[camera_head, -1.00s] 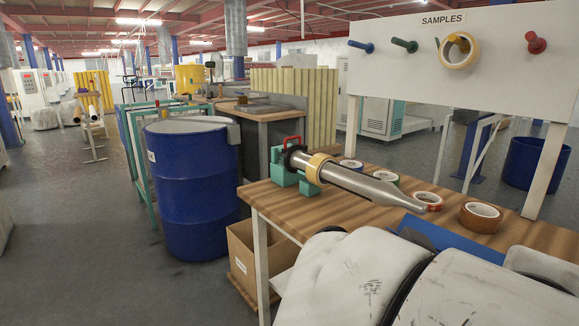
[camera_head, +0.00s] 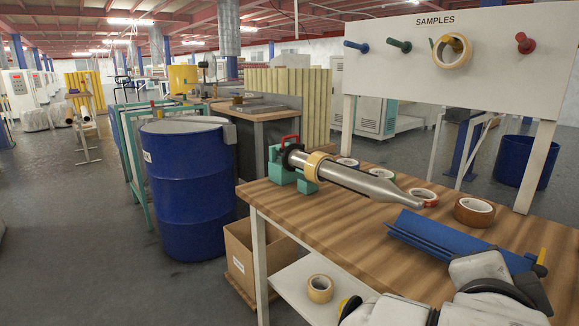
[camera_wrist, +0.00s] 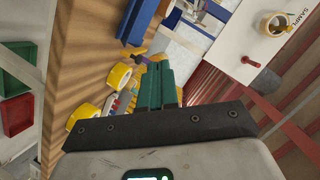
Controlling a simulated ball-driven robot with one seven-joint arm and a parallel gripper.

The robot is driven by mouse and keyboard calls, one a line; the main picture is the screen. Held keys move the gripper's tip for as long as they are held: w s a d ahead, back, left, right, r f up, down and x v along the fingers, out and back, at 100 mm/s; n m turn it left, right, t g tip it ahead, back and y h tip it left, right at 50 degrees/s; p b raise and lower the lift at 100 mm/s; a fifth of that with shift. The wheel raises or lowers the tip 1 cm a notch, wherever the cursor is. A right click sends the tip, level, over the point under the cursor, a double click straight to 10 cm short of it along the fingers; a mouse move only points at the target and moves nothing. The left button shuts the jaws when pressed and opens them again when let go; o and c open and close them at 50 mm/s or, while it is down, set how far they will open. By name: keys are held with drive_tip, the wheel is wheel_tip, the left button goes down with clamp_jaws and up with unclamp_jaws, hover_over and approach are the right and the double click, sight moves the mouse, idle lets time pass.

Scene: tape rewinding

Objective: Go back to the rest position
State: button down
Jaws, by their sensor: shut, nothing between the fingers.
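My gripper (camera_wrist: 158,88) shows in the wrist view with its green fingers shut together and nothing held. My pale arm links fill the bottom right of the head view; the fingertips cannot be made out there. A yellow tape roll (camera_head: 320,168) sits around the tapered metal mandrel (camera_head: 365,184) on the table. A pale tape roll (camera_head: 452,51) hangs on a peg of the SAMPLES board (camera_head: 440,95); it also shows in the wrist view (camera_wrist: 277,25), apart from my fingers.
The wooden table (camera_head: 345,238) carries several tape rolls, including a brown one (camera_head: 474,211), and a blue angled tray (camera_head: 455,240). A yellow roll (camera_head: 320,288) lies on the lower shelf. A blue barrel (camera_head: 190,190) stands left.

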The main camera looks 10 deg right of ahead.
wheel_tip(320, 180, down, 24)
drive_tip(key=s+d+n+g+y, duration=0.2)
drive_tip(key=n+y, duration=0.4)
drive_tip(key=n, duration=0.9)
drive_tip(key=s+a+f+n+g+y, duration=0.2)
drive_tip(key=s+f+g, duration=0.1)
drive_tip(key=s+f, duration=0.6)
drive_tip(key=s+a+f+n+g+y, duration=0.15)
drive_tip(key=s+f+g, duration=0.25)
drive_tip(key=s+f, duration=0.45)
wheel_tip(320, 180, up, 19)
drive_tip(key=s+p, duration=0.1)
drive_tip(key=p, duration=1.8)
drive_tip(key=shift+s+d+n, duration=0.2)
drive_tip(key=shift+s+n, duration=0.15)
drive_tip(key=shift+n, duration=0.1)
